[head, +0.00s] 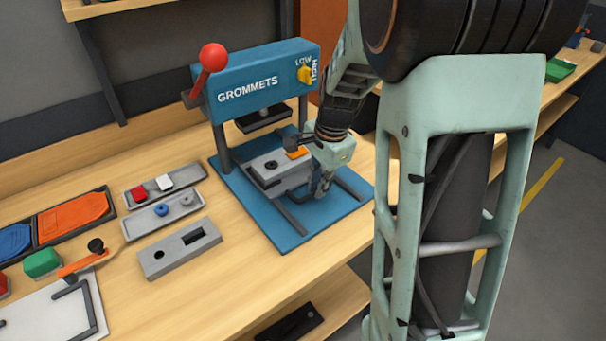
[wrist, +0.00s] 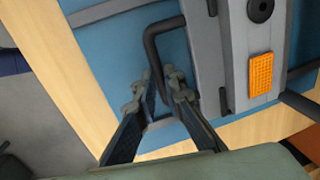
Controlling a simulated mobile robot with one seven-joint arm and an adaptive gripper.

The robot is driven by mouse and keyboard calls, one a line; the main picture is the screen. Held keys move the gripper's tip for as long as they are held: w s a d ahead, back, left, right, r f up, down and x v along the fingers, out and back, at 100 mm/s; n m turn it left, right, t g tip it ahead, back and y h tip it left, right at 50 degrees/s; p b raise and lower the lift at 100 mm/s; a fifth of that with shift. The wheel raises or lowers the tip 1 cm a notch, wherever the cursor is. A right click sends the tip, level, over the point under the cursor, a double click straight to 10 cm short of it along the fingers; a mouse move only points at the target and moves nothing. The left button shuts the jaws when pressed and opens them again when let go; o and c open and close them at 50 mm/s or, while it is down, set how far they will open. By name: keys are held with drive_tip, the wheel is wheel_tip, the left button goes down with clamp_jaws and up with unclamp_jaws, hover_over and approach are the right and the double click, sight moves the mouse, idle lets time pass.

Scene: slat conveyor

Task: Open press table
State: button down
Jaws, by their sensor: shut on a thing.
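The blue press marked GROMMETS (head: 250,85) stands on the bench. Its grey press table (head: 265,163) sits low on the blue base, forward of the pressing head. In the wrist view the press table (wrist: 236,60) carries an orange ribbed pad (wrist: 260,75) and a round black part (wrist: 260,10). A dark bent handle (wrist: 152,48) sticks out from the table's side. My gripper (wrist: 163,80) is shut on this handle, with a finger on each side of the bar. In the head view my gripper (head: 320,180) is beside the table, and my arm partly hides it.
Dark rails (head: 290,215) run along the blue base plate (head: 245,205). A red-knobbed lever (head: 212,58) rises at the press's left. The floor is at the right.

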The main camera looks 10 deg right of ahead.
drive_tip(key=s+d, duration=0.1)
drive_tip(key=s, duration=0.1)
drive_tip(key=s+d, duration=0.1)
drive_tip(key=s, duration=0.2)
drive_tip(key=s+d, duration=0.1)
drive_tip(key=s, duration=0.2)
drive_tip(key=shift+d, duration=0.15)
drive_tip(key=c, duration=2)
unclamp_jaws()
drive_tip(key=r, duration=0.2)
drive_tip(key=s+r, duration=0.1)
drive_tip(key=r, duration=0.5)
drive_tip(key=shift+s+d, duration=0.15)
drive_tip(key=shift+d, duration=0.15)
drive_tip(key=shift+f, duration=0.1)
